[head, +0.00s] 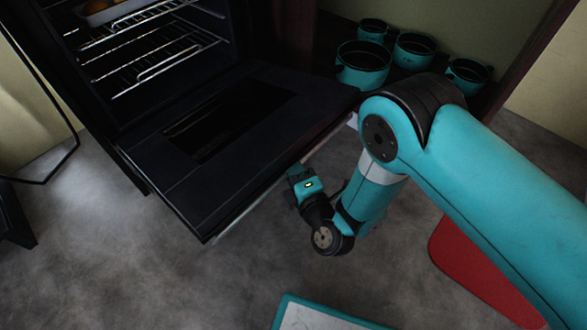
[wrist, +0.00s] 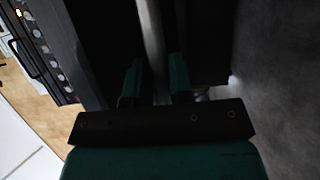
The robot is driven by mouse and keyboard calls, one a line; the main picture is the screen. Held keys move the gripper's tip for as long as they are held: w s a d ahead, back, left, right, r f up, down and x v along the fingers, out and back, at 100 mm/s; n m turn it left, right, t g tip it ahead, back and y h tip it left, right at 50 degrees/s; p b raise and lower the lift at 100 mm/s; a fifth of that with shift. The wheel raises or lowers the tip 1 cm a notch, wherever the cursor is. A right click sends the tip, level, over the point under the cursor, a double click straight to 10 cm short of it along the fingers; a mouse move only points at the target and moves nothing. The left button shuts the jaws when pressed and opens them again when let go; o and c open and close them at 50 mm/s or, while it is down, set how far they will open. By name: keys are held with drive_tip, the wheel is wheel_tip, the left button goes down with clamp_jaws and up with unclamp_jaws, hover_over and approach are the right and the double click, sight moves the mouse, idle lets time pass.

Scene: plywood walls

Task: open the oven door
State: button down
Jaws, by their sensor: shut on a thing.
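The black oven door (head: 300,95) is swung down and lies open in front of the oven, close to level in the head view. The oven's inside shows wire racks (head: 155,55). The long metal door handle (head: 240,213) runs along the door's outer edge, and it also shows in the wrist view (wrist: 151,35). My gripper (head: 300,172) is at this edge, towards the handle's right part. In the wrist view its two teal fingers (wrist: 154,82) sit on either side of the handle, shut on it. The exact finger contact is dark.
A tray with food (head: 105,10) is high in the oven. Several teal pots (head: 363,64) stand on a low shelf right of the oven. A red flat thing (head: 465,270) lies on the floor under my arm. Grey floor (head: 120,260) in front of the door is clear.

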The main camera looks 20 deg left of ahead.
drive_tip(key=shift+a+r, duration=0.1)
drive_tip(key=c, duration=1.1)
unclamp_jaws()
drive_tip(key=shift+f+p+v, duration=0.2)
drive_tip(key=shift+p+v, duration=8.5)
drive_tip(key=shift+p, duration=2.35)
